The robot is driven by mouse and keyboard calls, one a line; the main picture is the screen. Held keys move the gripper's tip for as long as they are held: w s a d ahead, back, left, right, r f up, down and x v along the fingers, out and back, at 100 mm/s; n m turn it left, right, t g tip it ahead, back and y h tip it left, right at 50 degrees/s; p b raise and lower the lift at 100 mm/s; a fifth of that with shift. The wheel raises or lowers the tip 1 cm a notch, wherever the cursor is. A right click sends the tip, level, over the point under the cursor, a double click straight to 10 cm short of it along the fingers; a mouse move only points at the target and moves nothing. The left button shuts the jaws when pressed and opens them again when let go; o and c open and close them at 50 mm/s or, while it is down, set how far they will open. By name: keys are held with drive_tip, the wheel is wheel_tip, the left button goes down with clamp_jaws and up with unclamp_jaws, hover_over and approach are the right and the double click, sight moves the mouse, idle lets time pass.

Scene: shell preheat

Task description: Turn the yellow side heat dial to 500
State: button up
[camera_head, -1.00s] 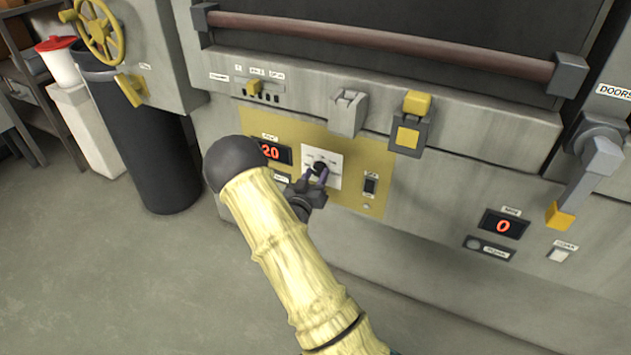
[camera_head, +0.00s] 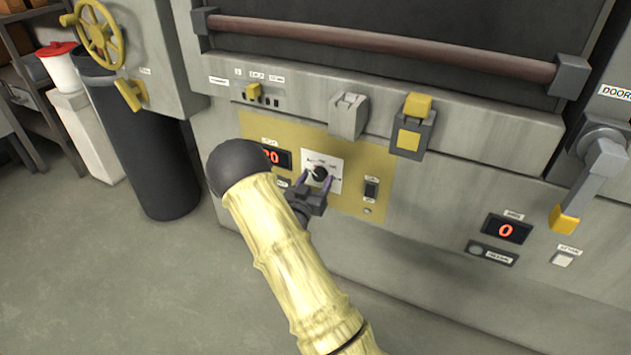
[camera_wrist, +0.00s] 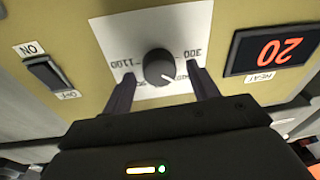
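The heat dial (camera_head: 320,172) is a round black knob on a white plate (camera_head: 334,160) within the yellow panel (camera_head: 262,122). In the wrist view the black dial (camera_wrist: 158,66) has a white pointer mark aimed to the lower right. The plate's upside-down numbers read 300 on the right and 1100 on the left. My gripper (camera_head: 314,182) is open, and in the wrist view its fingertips (camera_wrist: 162,76) stand on either side of the dial with gaps, apparently not touching it. The heat display (camera_wrist: 276,51) reads 20.
An ON/OFF rocker switch (camera_wrist: 46,72) sits beside the plate. Above the panel are a grey latch (camera_head: 347,116) and a yellow-topped switch (camera_head: 411,125). A lever with a yellow end (camera_head: 565,217) and a display reading 0 (camera_head: 506,229) are to the right.

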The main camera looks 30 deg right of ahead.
drive_tip(key=shift+s+a, duration=0.1)
drive_tip(key=p+v, duration=0.1)
drive_tip(key=v, duration=1.6)
drive_tip(key=shift+p, duration=0.4)
drive_tip(key=shift+a+f, duration=0.1)
drive_tip(key=shift+f, duration=0.05)
drive_tip(key=s+a+r+n+g+y, duration=0.1)
drive_tip(key=a+r+n+g+y, duration=0.15)
drive_tip(key=a+g+y, duration=0.65)
drive_tip(key=s+d+r+n+g+y, duration=0.1)
drive_tip(key=s+d+r+n+y, duration=0.15)
drive_tip(key=s, duration=0.45)
drive_tip(key=s+d+r+n+y, duration=0.2)
drive_tip(key=s+r+n, duration=0.1)
drive_tip(key=s, duration=0.4)
wheel_tip(320, 180, up, 30)
drive_tip(key=p, duration=3)
drive_tip(key=shift+p, duration=0.3)
